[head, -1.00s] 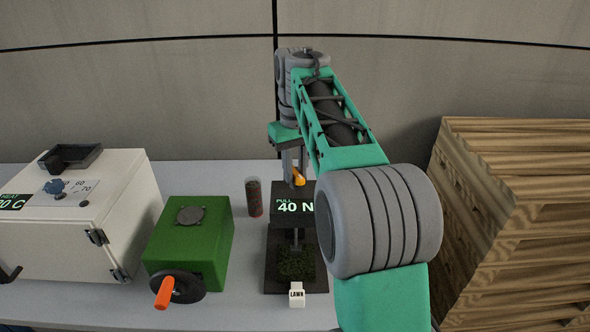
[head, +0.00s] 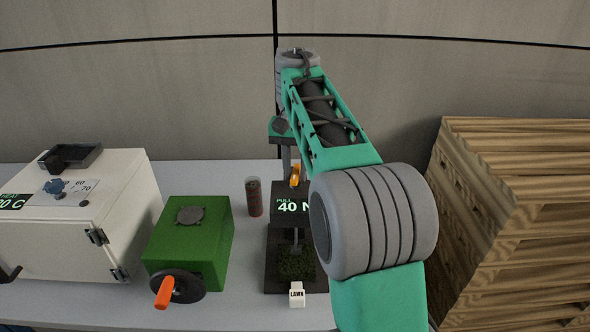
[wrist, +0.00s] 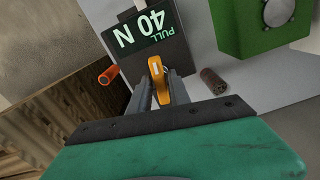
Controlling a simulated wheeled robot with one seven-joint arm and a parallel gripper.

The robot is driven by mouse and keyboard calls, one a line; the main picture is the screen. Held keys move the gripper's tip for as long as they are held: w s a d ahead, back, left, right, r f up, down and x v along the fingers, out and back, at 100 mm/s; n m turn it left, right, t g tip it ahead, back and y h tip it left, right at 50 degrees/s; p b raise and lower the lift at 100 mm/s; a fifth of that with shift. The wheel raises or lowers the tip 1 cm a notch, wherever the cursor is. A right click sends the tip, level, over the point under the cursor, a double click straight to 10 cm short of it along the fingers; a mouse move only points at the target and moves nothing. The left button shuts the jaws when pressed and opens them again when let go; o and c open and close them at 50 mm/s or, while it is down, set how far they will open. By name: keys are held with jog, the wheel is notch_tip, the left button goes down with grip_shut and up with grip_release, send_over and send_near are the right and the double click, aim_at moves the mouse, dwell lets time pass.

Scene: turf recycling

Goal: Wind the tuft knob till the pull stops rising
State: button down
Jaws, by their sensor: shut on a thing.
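The orange tuft knob (head: 295,174) sits on top of the black pull tester (head: 289,190). Its display reads "PULL 40 N", partly covered by my arm in the head view and inverted in the wrist view. My gripper (wrist: 162,92) is shut on the orange knob (wrist: 158,78), one finger on each side. In the head view my gripper (head: 291,163) comes down on the knob from above. A metal stem runs from the tester to a dark green turf patch (head: 296,266) on a black base. A small white "LAWN" tag (head: 297,294) stands in front.
A green box (head: 190,240) with an orange-handled crank and a white cabinet (head: 75,235) stand to the left. A dark red cylinder (head: 254,197) is close left of the tester. Wooden stacks (head: 520,220) are at right. An orange-red cylinder (wrist: 109,75) lies beside the tester.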

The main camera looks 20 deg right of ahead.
aim_at(295, 171)
dwell(0.3)
jog(key=c, duration=1.4)
grip_release()
notch_tip(295, 171, up, 8)
jog(key=p, duration=0.7)
jog(key=shift+f, duration=0.1)
